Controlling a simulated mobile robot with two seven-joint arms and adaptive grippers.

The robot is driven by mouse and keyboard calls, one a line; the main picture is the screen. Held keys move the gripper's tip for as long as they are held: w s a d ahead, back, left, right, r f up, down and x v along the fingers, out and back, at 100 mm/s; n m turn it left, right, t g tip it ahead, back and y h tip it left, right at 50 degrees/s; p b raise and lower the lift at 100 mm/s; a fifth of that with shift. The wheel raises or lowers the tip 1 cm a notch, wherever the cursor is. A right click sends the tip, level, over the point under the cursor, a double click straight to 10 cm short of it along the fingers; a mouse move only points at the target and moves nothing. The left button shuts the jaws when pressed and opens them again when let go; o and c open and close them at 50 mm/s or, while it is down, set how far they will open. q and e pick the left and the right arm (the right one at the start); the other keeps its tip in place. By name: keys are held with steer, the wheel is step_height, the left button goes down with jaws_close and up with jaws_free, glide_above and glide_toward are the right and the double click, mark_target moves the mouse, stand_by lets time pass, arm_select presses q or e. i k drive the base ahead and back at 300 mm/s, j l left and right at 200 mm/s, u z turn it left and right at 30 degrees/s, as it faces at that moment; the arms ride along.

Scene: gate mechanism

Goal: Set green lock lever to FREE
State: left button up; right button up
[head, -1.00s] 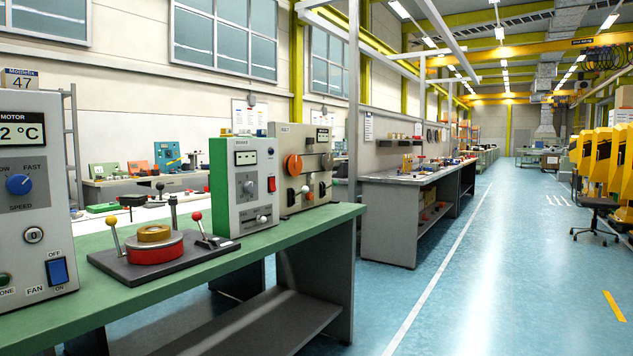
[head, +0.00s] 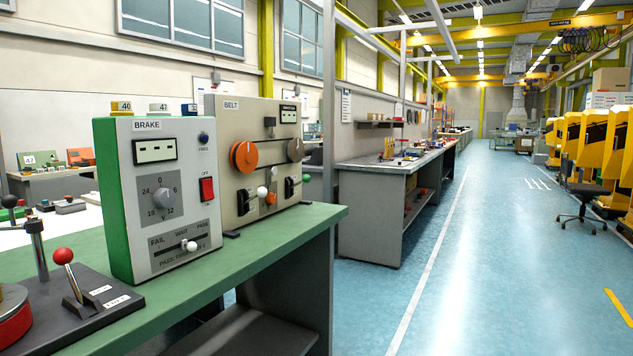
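No lever that I can clearly tell as the green lock lever shows in the head view. A small green knob (head: 306,178) shows at the right edge of the BELT box; what it belongs to is unclear. A red-ball lever (head: 63,257) stands on a dark base plate (head: 105,312) at the lower left, beside two small white labels too small to read surely. A metal post (head: 37,250) stands behind it, and a red drum (head: 10,318) is cut by the left edge. Neither of my grippers is in view.
The BRAKE box (head: 160,200), with a white-knobbed slider, and the beige BELT box (head: 258,165) stand on the green bench (head: 255,250). A second grey workbench (head: 372,218) stands beyond. The blue floor (head: 470,260) to the right is open, with a chair (head: 580,205) farther right.

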mark_target(307, 178)
steer(key=i+l, duration=0.45)
steer(key=l, duration=0.25)
steer(key=i+l, duration=0.3)
steer(key=l, duration=0.2)
steer(key=i+l+z, duration=0.1)
steer(key=i+l, duration=0.2)
steer(key=l, duration=0.25)
steer(key=i+l, duration=0.35)
steer(key=l, duration=0.15)
